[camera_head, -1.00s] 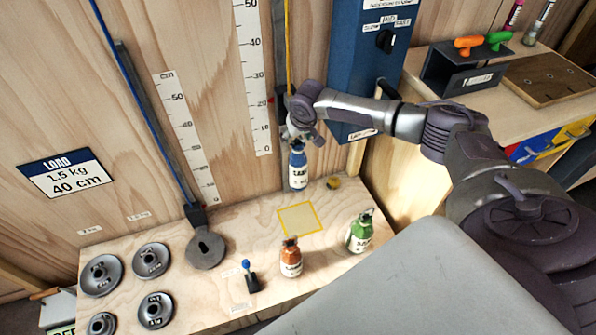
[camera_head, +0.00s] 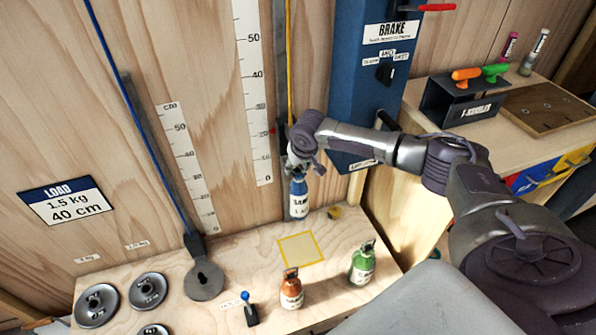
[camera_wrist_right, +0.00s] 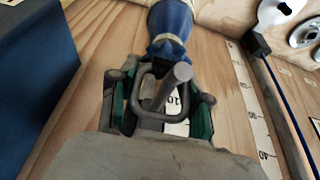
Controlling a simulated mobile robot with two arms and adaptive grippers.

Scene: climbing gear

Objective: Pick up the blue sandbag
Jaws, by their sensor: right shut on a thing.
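The blue sandbag (camera_head: 298,198) hangs below my right gripper (camera_head: 300,165) in the head view, upright, with a white label on its front. In the right wrist view the blue sandbag (camera_wrist_right: 172,22) is at the top, its tied neck towards the gripper. My right gripper (camera_wrist_right: 160,100) is shut on the sandbag's grey metal loop, between green-lined fingers. In the head view the bag is close to the wooden wall, behind the yellow-outlined square; its gap to the bench is hard to judge. My left gripper is not in view.
An orange sandbag (camera_head: 291,290) and a green sandbag (camera_head: 362,264) stand on the bench (camera_head: 240,270). The yellow square (camera_head: 299,249) is empty. Several grey discs (camera_head: 148,290) lie at left. A blue brake column (camera_head: 368,90) stands right of the gripper.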

